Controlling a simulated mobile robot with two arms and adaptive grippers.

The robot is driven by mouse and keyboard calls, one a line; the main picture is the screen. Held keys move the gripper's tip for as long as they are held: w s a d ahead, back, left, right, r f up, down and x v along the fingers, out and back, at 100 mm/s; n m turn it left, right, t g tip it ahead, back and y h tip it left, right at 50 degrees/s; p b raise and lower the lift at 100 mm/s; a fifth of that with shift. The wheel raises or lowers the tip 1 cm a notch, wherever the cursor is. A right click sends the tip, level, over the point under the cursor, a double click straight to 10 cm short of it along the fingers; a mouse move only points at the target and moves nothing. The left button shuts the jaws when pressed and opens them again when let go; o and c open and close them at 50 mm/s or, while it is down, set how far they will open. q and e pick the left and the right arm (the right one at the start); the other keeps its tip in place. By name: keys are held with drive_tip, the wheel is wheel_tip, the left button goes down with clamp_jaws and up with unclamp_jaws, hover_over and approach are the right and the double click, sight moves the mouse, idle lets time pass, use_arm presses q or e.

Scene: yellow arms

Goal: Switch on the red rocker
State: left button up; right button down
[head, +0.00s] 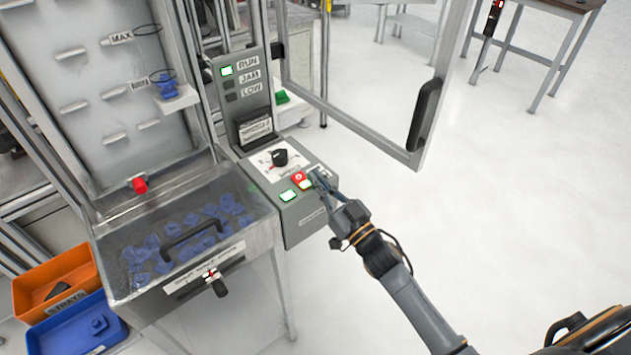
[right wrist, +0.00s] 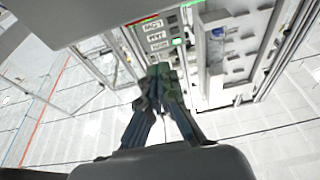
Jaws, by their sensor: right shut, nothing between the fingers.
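The red rocker (head: 299,177) sits on the sloped top of the grey control box (head: 305,222), with a small white mark on it. In the right wrist view the shut fingers (right wrist: 160,75) point at the machine, and I cannot make out the rocker there. My left gripper is not in view.
A black knob (head: 279,157) and another lit green button (head: 288,195) share the box top. Behind stands the RUN/JAM/LOW panel (head: 245,100), with RUN lit green. A bin of blue parts (head: 262,222) is left.

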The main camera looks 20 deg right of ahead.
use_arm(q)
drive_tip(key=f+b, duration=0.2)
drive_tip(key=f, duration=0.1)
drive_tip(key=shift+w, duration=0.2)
use_arm(e)
drive_tip(key=s+d+f, duration=0.2)
drive_tip(key=s+f, duration=0.2)
drive_tip(key=s, duration=0.3)
drive_tip(key=shift+s+d+f, duration=0.15)
drive_tip(key=shift+d+f, duration=0.2)
drive_tip(key=shift+f, duration=0.05)
drive_tip(key=shift+f, duration=0.1)
